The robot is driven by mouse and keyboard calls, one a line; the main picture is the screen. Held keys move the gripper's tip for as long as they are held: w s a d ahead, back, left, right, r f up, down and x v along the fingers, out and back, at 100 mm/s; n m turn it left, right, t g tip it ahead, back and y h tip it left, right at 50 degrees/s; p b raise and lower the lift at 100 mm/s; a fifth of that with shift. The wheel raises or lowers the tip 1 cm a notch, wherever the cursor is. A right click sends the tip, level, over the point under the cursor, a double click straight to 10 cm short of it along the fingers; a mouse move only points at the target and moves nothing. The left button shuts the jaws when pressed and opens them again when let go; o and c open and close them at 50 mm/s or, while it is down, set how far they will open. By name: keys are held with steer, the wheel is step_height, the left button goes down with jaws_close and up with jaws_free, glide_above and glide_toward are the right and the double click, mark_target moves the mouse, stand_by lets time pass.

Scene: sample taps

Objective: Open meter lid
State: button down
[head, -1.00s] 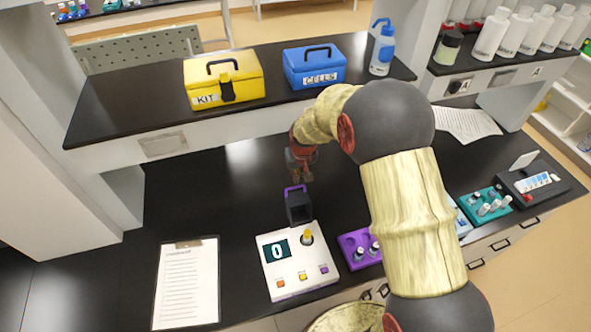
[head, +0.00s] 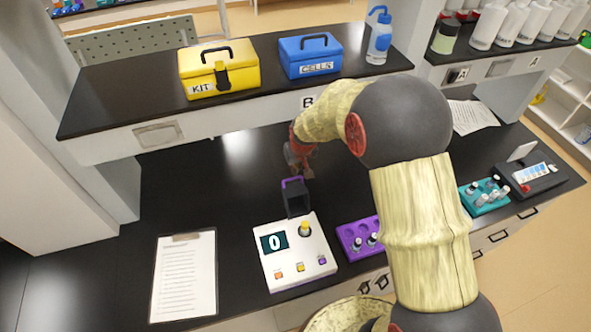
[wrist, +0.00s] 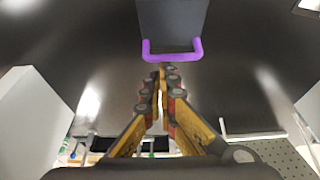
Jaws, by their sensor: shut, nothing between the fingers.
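The meter (head: 295,252) is a white box with a dark display reading 0, small coloured buttons and an upright yellow piece. Its dark, hollow lid (head: 297,205) stands raised at the meter's back edge, with a purple handle (head: 293,180) on top. My gripper (head: 303,174) is just behind the handle, empty. In the wrist view, the purple handle (wrist: 172,52) and the lid's dark back (wrist: 171,20) lie ahead of my gripper (wrist: 162,73). The fingertips are together and appear just short of the handle; the exact gap is hard to judge.
A clipboard (head: 184,277) lies left of the meter, and a purple vial rack (head: 350,237) stands close on its right. A shelf (head: 120,108) with a yellow box (head: 219,77) and a blue box (head: 310,62) overhangs the back. The bench left of the lid is clear.

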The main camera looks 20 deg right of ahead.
steer(key=shift+s+r+t+b, duration=0.2)
steer(key=shift+s+t+b, duration=0.15)
steer(key=shift+s+b, duration=0.25)
steer(key=shift+s+r+t+b, duration=0.2)
steer(key=shift+s+t+b, duration=0.15)
steer(key=shift+s+b, duration=0.25)
steer(key=shift+s+r+t+b, duration=0.3)
steer(key=shift+s+r+b, duration=0.1)
steer(key=shift+s+b, duration=0.3)
steer(key=shift+s+r, duration=0.25)
steer(key=shift+s, duration=0.65)
steer(key=shift+s+r, duration=0.2)
steer(key=shift+s, duration=0.65)
steer(key=w, duration=0.1)
steer(key=w+r, duration=0.1)
steer(key=w, duration=0.1)
steer(key=shift+w+r, duration=0.1)
steer(key=shift+r, duration=0.25)
step_height(320, 180, up, 7)
glide_above(302, 193)
steer(key=s, duration=0.4)
steer(key=shift+w+r, duration=0.1)
steer(key=shift+w, duration=0.15)
